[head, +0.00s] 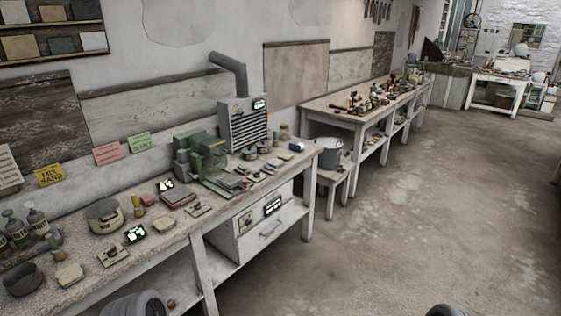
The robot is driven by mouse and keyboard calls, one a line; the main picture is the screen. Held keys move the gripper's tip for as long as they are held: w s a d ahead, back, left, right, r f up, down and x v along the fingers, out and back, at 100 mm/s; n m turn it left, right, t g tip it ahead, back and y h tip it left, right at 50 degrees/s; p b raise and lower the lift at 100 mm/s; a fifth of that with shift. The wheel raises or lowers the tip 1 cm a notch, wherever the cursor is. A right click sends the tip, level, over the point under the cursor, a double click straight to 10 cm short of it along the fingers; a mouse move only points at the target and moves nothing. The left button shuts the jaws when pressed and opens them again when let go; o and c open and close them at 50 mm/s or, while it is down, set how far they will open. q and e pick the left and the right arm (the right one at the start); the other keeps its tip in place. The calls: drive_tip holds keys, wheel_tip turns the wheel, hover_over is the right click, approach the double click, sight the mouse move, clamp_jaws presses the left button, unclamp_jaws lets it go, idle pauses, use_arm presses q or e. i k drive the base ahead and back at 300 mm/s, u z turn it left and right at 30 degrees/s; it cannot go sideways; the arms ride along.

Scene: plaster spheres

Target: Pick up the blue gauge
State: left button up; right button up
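A small blue and white item (297,146) lies near the right end of the near workbench (312,152). It may be the blue gauge, but it is too small here to tell for sure. No other clearly blue item shows on the bench. Neither of my grippers can be made out in the head view.
A green machine (200,152) and a grey vented box with a pipe (243,122) stand on the near bench among several small items. A grey bucket (327,152) stands on a low stool beyond its end. A second bench (340,115) is cluttered. Open concrete floor (430,200) lies to the right.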

sight(297, 146)
drive_tip(key=k, duration=0.45)
drive_tip(key=z, duration=0.5)
drive_tip(key=i, duration=0.95)
drive_tip(key=z, duration=0.6)
drive_tip(key=i, duration=3.9)
drive_tip(key=u, duration=1.3)
drive_tip(key=i, duration=1.15)
drive_tip(key=u, duration=1.15)
